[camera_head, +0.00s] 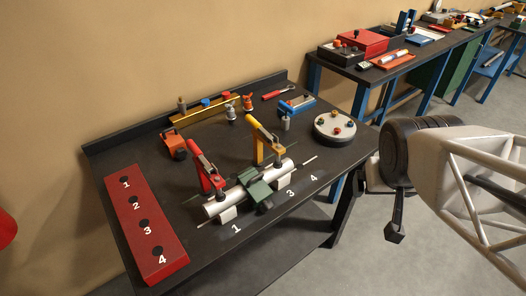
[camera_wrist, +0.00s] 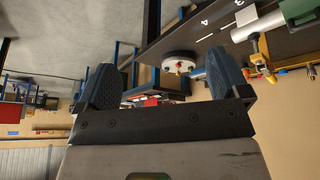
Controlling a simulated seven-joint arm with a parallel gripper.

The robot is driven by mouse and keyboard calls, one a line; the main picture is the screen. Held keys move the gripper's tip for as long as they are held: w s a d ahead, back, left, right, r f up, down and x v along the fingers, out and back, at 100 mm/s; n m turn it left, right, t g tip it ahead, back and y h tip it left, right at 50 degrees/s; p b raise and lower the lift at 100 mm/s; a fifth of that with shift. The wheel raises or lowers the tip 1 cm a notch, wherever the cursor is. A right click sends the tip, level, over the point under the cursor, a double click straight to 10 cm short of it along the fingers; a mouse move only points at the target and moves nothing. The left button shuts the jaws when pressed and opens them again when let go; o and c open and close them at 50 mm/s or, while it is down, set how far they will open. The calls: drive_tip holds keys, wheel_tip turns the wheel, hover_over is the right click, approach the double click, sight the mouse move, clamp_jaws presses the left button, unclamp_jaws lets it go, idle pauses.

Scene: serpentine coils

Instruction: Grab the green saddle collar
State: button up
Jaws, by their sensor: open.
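The green saddle collar (camera_head: 257,190) sits around a silver tube (camera_head: 222,203) on the dark table, between a red clamp (camera_head: 209,175) and a yellow clamp (camera_head: 264,142). My gripper (camera_head: 396,236) is off the table's right side, well apart from the collar. In the wrist view my gripper (camera_wrist: 165,85) has its two fingers wide apart with nothing between them. The wrist view shows an end of the silver tube (camera_wrist: 258,25) at the upper right, with a bit of green at the frame's edge.
A red block numbered 1 to 4 (camera_head: 147,226) lies at the table's left. A round white-topped disc (camera_head: 335,126) stands at the right. Small tools and a yellow bar (camera_head: 205,111) are at the back. The table's front right is mostly clear. Another bench (camera_head: 390,72) stands behind.

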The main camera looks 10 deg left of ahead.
drive_tip(key=w+a+f+n+t+y, duration=0.1)
drive_tip(key=w+a+f+n+t, duration=0.1)
drive_tip(key=w+a+f+t, duration=0.25)
drive_tip(key=n+y, duration=0.7)
drive_tip(key=y, duration=0.3)
approach(257, 186)
drive_tip(key=shift+w+a, duration=0.3)
drive_tip(key=shift+a, duration=0.05)
drive_tip(key=shift+w+a+f+h, duration=0.3)
drive_tip(key=shift+w+a+f, duration=0.2)
drive_tip(key=shift+w+a, duration=0.35)
drive_tip(key=shift+x, duration=2.6)
drive_tip(key=shift+s+a, duration=0.1)
drive_tip(key=shift+a, duration=0.05)
drive_tip(key=shift+c, duration=0.2)
